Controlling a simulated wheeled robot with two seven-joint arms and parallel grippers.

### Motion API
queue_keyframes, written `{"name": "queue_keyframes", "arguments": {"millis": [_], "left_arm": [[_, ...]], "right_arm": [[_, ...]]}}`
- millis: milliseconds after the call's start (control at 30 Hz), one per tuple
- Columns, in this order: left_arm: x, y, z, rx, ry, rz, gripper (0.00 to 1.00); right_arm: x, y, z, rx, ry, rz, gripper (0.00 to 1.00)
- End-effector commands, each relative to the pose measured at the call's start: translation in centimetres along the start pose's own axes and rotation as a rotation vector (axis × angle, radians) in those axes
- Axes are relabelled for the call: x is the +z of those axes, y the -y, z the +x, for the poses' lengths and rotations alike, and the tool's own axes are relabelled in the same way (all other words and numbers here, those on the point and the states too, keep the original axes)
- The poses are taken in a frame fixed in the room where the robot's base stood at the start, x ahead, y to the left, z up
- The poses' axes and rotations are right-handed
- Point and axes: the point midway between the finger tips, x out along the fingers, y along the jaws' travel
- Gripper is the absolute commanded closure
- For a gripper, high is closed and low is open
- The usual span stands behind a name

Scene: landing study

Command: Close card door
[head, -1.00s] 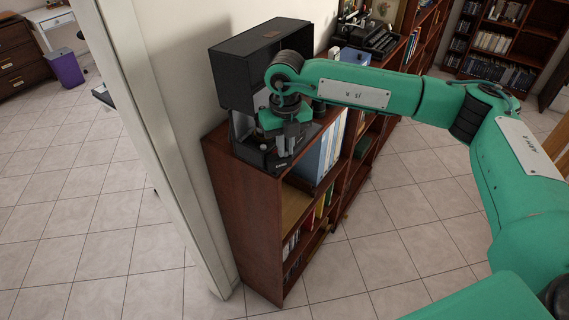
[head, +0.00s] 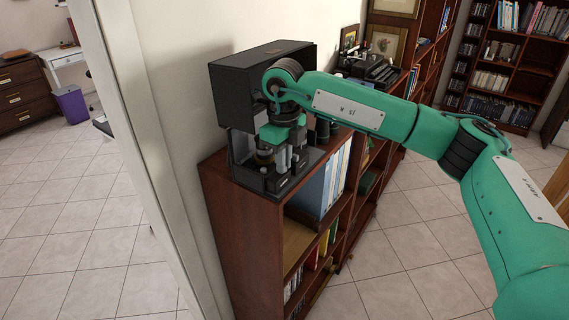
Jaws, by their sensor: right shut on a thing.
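A black machine with a boxy hood (head: 245,88) and a low black base (head: 262,180) stands on top of the brown bookcase. My right gripper (head: 280,160) points down in the gap under the hood, in front of the machine's inner parts. It is shut on a small part of the machine just above the base. The wrist and fingers cover that part. I cannot make out the card door as a separate piece or how far it stands open. My left gripper is not in view.
The bookcase (head: 232,215) stands against the wall, with a door frame (head: 140,150) to its left. A black typewriter (head: 375,72) and framed pictures (head: 395,43) are farther back. The tiled floor (head: 400,270) in front is clear.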

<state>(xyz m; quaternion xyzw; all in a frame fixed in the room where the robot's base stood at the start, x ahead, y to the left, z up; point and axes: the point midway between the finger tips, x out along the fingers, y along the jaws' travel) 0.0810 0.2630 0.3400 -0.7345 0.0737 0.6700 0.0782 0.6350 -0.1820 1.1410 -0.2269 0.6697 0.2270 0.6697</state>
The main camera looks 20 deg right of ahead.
Motion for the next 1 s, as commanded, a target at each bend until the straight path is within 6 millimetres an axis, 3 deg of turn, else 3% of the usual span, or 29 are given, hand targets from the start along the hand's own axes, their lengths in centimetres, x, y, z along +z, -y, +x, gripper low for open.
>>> {"name": "queue_keyframes", "arguments": {"millis": [33,67,167,667,1000], "left_arm": [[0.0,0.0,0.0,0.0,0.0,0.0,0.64],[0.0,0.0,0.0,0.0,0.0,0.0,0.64],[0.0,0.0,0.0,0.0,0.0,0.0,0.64],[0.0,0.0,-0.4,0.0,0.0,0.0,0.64],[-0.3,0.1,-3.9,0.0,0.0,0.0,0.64]], "right_arm": [[0.0,0.0,-0.1,0.0,0.001,0.0,1.0],[0.0,0.0,-0.1,0.0,0.001,0.001,0.84],[0.0,0.0,0.0,0.0,0.001,0.001,0.67],[-0.1,0.0,-0.1,0.0,0.0,0.017,0.67],[-1.2,-0.6,-0.7,0.001,-0.002,0.251,0.67]]}}
